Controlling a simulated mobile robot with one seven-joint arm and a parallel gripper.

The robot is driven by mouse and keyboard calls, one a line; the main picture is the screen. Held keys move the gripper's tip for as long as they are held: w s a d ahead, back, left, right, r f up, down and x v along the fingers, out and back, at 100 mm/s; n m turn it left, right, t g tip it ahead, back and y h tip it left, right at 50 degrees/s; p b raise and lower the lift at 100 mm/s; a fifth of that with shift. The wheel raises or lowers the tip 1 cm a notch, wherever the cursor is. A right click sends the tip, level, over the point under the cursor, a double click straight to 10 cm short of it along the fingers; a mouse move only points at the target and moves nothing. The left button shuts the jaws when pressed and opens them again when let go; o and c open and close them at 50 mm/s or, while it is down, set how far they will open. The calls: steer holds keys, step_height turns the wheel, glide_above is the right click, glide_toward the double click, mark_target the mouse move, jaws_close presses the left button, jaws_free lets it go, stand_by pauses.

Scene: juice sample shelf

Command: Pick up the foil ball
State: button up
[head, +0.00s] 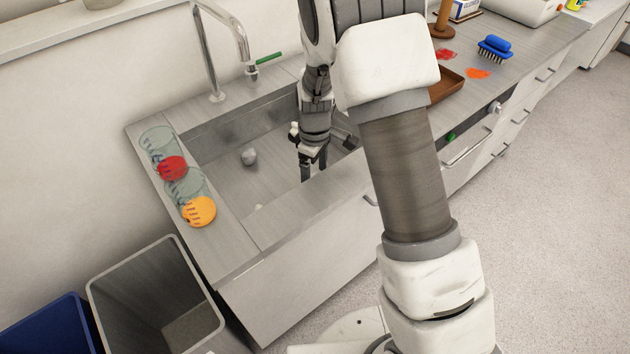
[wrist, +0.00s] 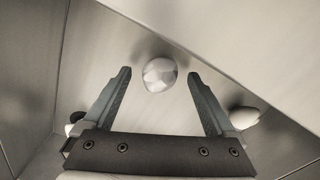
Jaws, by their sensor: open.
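A pale, faceted ball that looks like crumpled foil (wrist: 160,74) lies on the sink floor in the wrist view, between and beyond my fingertips. My gripper (head: 313,172) is open and points down into the sink, with nothing between its fingers; it also shows in the wrist view (wrist: 159,76). In the head view a grey ball (head: 249,157) lies in the sink to the left of my gripper. A small pale thing (head: 258,207) shows partly over the sink's near edge. I cannot tell which of these is the ball in the wrist view.
The sink (head: 220,139) has walls around my gripper, and a tap (head: 212,60) stands behind it. Glass beakers, a red lid (head: 172,168) and an orange lid (head: 200,211) are on the left counter. A whitish object (wrist: 243,118) lies beside my right finger.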

steer(key=shift+f, duration=0.3)
steer(key=c, duration=1.4)
